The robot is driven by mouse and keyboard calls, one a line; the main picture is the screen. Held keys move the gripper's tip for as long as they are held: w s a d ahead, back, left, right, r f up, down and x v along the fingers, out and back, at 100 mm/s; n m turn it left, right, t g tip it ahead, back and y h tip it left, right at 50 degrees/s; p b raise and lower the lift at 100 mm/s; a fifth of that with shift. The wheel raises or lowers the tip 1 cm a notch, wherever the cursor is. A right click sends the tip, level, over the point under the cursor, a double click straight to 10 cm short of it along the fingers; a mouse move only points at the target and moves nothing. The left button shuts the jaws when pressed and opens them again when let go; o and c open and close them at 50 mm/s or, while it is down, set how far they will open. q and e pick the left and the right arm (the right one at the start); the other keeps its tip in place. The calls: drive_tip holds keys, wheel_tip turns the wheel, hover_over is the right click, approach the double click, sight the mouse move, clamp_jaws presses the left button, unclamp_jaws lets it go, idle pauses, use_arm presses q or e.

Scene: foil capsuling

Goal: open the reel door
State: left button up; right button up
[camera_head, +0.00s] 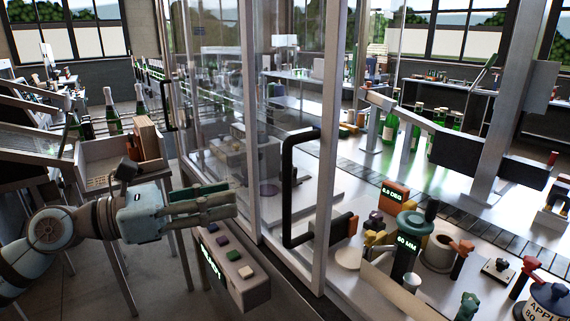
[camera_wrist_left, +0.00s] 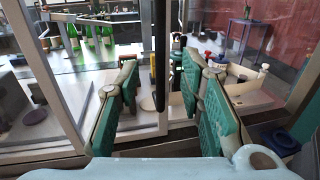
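The glass door with a metal frame (camera_head: 325,170) stands upright at the centre of the head view. A long black bar handle (camera_head: 287,190) is on it. My left gripper (camera_head: 237,203) reaches in from the left, with its fingers pointing at the handle and a gap before it. In the left wrist view, the two green-padded fingers (camera_wrist_left: 160,85) are spread apart. The black handle (camera_wrist_left: 160,50) shows upright between them, apparently beyond the tips. Nothing is held. Which glass panel is the reel door is not labelled. My right gripper is not in view.
A control box (camera_head: 230,265) with coloured buttons sits below my left gripper. A second black handle (camera_head: 168,106) is on the glass farther left. Inside stand a dark green cylinder (camera_head: 406,245), small coloured knobs and a conveyor with green bottles (camera_head: 390,127).

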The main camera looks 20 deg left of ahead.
use_arm(q)
drive_tip(key=p+x, duration=0.5)
drive_tip(key=x, duration=0.7)
drive_tip(key=shift+w+d+r, duration=0.15)
drive_tip(key=shift+d, duration=0.1)
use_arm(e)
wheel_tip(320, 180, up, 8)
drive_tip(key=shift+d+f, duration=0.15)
use_arm(q)
clamp_jaws()
